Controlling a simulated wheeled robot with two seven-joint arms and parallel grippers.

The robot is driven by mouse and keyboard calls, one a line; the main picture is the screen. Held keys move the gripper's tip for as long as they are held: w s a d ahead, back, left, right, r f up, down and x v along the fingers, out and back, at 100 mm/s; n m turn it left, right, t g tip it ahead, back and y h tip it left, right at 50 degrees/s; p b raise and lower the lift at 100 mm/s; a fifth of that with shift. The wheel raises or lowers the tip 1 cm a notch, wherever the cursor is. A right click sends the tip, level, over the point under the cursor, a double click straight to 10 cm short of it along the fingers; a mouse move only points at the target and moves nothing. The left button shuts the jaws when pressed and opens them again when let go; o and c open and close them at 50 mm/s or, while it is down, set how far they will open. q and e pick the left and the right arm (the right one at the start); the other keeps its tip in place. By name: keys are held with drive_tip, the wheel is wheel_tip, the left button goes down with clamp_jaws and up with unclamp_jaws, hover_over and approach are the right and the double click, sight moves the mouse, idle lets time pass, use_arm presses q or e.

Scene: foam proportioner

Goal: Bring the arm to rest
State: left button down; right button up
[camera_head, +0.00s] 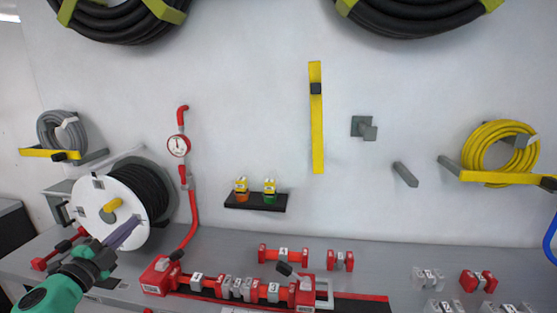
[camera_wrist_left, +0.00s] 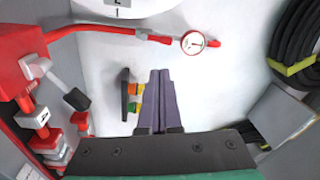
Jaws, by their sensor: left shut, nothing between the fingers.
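My left gripper (camera_head: 127,231) comes in from the lower left in the head view, on a green and dark arm. Its purple fingers are shut with nothing between them. They are raised in front of the white hose reel (camera_head: 93,212) with black hose, near its lower right edge; I cannot tell whether they touch it. In the left wrist view the shut fingers (camera_wrist_left: 160,85) point towards the pale wall, close in the picture to the small black shelf (camera_wrist_left: 125,95). My right gripper is not in view.
The grey bench (camera_head: 230,250) carries a red pipe assembly (camera_head: 225,287) with numbered grey parts. A red pipe with a gauge (camera_head: 178,146) rises behind it. A black shelf (camera_head: 255,203) holds two small bottles. A yellow hose coil (camera_head: 500,146) hangs at right. The wall's middle is mostly clear.

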use_arm(q)
drive_tip(key=s+d+f+n+g+y, duration=0.2)
drive_tip(key=s+f+n+g+y, duration=0.15)
drive_tip(key=s+f+n, duration=0.45)
drive_tip(key=s+d+f+n+g+y, duration=0.1)
drive_tip(key=s+f+n+g+y, duration=0.3)
drive_tip(key=f, duration=0.7)
drive_tip(key=s+d+f+n+g+h, duration=0.2)
drive_tip(key=s+d+f+g, duration=0.25)
drive_tip(key=s, duration=0.35)
drive_tip(key=s+d+f+n+g+h, duration=0.1)
drive_tip(key=s+d+f+g+h, duration=0.15)
drive_tip(key=s+d, duration=0.45)
wheel_tip(320, 180, down, 23)
drive_tip(key=s+a+g, duration=0.1)
drive_tip(key=s+g, duration=0.1)
drive_tip(key=s, duration=0.1)
drive_tip(key=s+a+f+g, duration=0.1)
drive_tip(key=s+a+f, duration=0.2)
drive_tip(key=s+f, duration=1.2)
drive_tip(key=shift+s+a+f+y, duration=0.2)
drive_tip(key=shift+s+f+y, duration=0.1)
drive_tip(key=shift+s, duration=0.65)
